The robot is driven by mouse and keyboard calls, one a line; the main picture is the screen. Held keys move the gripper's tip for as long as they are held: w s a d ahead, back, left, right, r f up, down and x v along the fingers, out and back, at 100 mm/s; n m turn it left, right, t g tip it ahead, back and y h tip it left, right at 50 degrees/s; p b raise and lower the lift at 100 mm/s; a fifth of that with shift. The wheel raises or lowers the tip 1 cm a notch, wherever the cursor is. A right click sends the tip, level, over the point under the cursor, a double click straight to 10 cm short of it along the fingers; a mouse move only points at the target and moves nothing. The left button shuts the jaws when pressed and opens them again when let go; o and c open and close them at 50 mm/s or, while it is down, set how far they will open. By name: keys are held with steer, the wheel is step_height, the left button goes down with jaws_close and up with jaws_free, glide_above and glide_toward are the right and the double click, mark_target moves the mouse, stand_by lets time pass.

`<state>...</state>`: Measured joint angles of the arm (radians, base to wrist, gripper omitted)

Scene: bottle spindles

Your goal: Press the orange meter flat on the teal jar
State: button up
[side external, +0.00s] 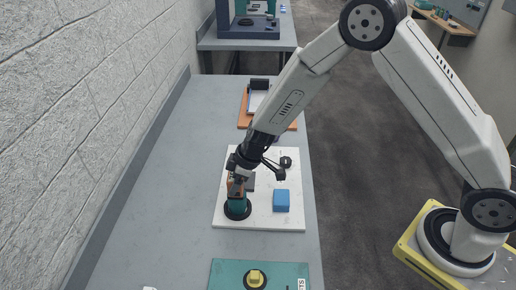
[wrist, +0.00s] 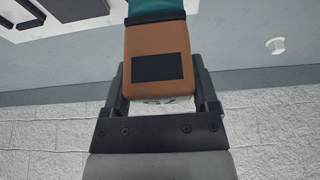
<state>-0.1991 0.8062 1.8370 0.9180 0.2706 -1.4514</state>
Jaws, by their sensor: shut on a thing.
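The orange meter (wrist: 157,40), a brown-orange block with a dark square on its face, is between the two black fingers of my gripper (wrist: 158,88). My gripper (side external: 238,178) is shut on it and comes down from above in the side view, where the meter (side external: 236,190) shows small. The teal jar (side external: 237,208) stands upright on a round black base directly below the meter. A strip of the jar (wrist: 155,6) shows past the meter's far end in the wrist view. Meter and jar look in contact, but I cannot tell whether the meter sits flat.
The jar's white board (side external: 258,218) also bears a blue block (side external: 281,200) and a black round fitting (side external: 286,162). An orange board (side external: 243,122) lies behind. The grey table is clear at left, beside the wall.

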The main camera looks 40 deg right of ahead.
steer(key=shift+r, duration=3.35)
